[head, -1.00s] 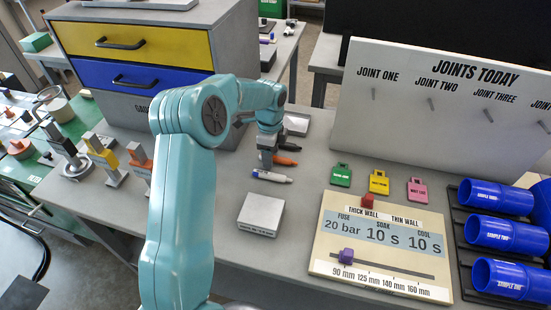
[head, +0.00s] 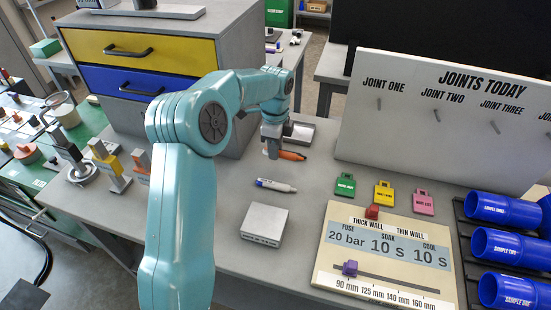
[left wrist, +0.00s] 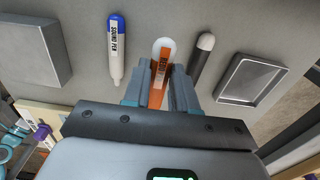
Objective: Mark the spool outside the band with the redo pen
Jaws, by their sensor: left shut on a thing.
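The redo pen is orange with a white end; it shows in the head view (head: 293,155) and the left wrist view (left wrist: 161,72), where its label is partly hidden. My left gripper (head: 271,152) is shut on it, with a finger on each side in the left wrist view (left wrist: 160,85). I cannot tell whether the pen is clear of the bench. Blue pipe pieces (head: 500,246) with sample labels lie in a black rack at the right. I cannot tell which thing is the spool, and I see no band. My right gripper is out of view.
The white, blue-ended sound pen (head: 275,186) lies nearby, and a dark pen (left wrist: 202,58) lies beside the held one. Drawers (head: 140,48) stand behind my arm.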

